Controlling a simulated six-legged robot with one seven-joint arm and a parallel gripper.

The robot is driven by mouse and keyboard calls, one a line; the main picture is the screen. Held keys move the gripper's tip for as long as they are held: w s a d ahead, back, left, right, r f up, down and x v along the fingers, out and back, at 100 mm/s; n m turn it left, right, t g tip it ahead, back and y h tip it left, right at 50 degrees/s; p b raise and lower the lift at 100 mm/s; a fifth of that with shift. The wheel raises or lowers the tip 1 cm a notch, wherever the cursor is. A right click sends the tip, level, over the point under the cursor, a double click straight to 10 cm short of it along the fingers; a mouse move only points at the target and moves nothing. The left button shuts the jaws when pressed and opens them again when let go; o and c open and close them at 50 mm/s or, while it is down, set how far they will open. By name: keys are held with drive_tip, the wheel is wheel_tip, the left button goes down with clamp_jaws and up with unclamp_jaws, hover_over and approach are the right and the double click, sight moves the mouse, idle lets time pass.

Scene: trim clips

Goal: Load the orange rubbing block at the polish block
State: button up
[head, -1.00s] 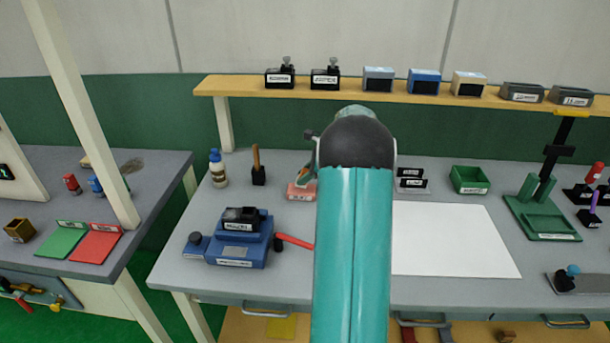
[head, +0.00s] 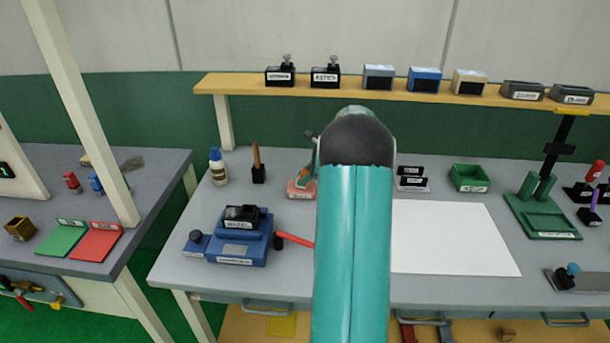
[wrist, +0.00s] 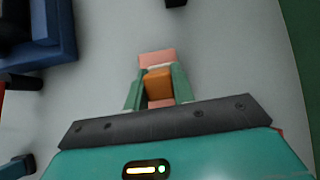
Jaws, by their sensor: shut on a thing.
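The orange rubbing block (wrist: 157,80) is between the two green fingers of my gripper (wrist: 157,92) in the wrist view. My gripper is shut on it. A pink block-like stand (wrist: 157,58) shows just beyond and under the orange block. In the head view the pink stand (head: 299,190) is on the bench, left of my teal arm. My gripper is mostly hidden behind the arm there. I cannot tell whether the orange block touches the pink stand. I cannot make out which thing is the polish block.
A blue machine (head: 238,245) with a red handle (head: 295,240) stands to the left on the bench. A wooden-handled tool (head: 257,165) and a bottle (head: 217,168) are behind it. A white sheet (head: 450,238) lies clear to the right. A green tray (head: 469,179) stands beyond.

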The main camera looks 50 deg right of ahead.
sight(305, 171)
idle(0.5)
drive_tip(key=shift+r, duration=3.5)
drive_tip(key=shift+s, duration=0.1)
